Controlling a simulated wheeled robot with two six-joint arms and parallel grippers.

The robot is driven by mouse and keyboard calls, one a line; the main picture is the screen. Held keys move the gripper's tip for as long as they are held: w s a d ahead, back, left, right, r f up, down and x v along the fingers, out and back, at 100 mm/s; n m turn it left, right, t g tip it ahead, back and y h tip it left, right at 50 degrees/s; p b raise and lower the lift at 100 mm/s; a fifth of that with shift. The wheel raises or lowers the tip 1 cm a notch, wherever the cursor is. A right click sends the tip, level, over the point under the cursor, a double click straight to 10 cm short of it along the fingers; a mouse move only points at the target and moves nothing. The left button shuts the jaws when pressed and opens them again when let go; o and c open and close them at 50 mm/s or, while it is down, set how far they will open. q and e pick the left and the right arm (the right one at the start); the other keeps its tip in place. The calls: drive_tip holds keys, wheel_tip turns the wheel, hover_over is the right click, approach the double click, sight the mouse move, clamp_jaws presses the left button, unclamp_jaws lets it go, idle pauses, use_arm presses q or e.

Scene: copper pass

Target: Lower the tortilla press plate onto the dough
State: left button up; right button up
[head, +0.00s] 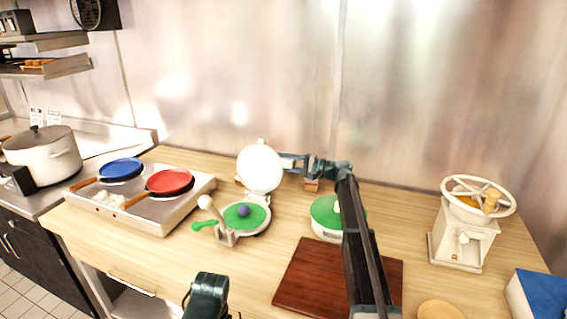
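The tortilla press stands on the wooden counter with its round white top plate (260,169) raised, nearly upright. Its green lower plate (259,215) lies flat with a dark blue-purple dough ball (243,211) on it. A lever with a pale knob (205,202) and a green handle (203,225) are at the press's front left. My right gripper (287,162) is at the right edge of the raised plate, reaching in from the right. Its fingertips are partly hidden by the plate, so its opening does not show. Only a dark link of my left arm shows at the bottom; its gripper does not.
A round green-topped container (325,212) stands right of the press, partly behind my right arm. A brown board (310,281) lies in front. A white grinder (463,236) stands at right. A burner unit (150,215) with blue and red pans is at left.

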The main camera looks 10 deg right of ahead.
clamp_jaws()
idle(1.0)
